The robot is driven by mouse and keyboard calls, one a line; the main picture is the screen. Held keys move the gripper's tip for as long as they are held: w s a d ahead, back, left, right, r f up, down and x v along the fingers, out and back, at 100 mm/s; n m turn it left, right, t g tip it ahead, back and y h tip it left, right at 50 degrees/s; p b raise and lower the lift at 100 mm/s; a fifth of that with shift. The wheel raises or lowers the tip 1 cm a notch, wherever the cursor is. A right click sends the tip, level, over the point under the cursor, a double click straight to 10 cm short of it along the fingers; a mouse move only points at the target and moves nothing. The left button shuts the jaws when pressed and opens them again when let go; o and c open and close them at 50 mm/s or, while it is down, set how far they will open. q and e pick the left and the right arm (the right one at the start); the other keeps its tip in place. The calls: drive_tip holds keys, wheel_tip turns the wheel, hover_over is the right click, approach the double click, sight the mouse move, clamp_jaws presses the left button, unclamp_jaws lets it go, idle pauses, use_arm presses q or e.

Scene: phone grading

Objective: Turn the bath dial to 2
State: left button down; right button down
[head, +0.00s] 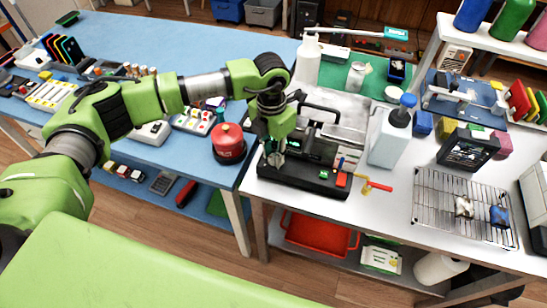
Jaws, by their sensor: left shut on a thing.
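The bath appears to be the black, low unit (305,180) at the left front of the white bench, with a small green display (323,174) and a red switch (341,180) on its front. My left gripper (273,158) points down at the left end of its front panel. Its fingers are shut on what appears to be the bath dial, which they almost wholly hide. The dial's marks and setting are too small and covered to read. My right gripper is not in view.
A white jug with a blue cap (388,138) stands right of the bath. A wire rack (462,205) lies further right. A red canister (229,143) stands on the blue bench to the left. A red tool (378,186) lies at the bench's front.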

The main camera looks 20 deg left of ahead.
sight(272, 156)
use_arm(q)
drive_tip(key=shift+m+b, duration=0.3)
drive_tip(key=shift+m, duration=0.1)
drive_tip(key=c, duration=1.8)
unclamp_jaws()
drive_tip(key=shift+r, duration=0.15)
drive_tip(key=r, duration=1.1)
drive_tip(key=shift+w+a+r, duration=0.15)
drive_tip(key=shift+a+r, duration=0.05)
drive_tip(key=shift+r, duration=0.2)
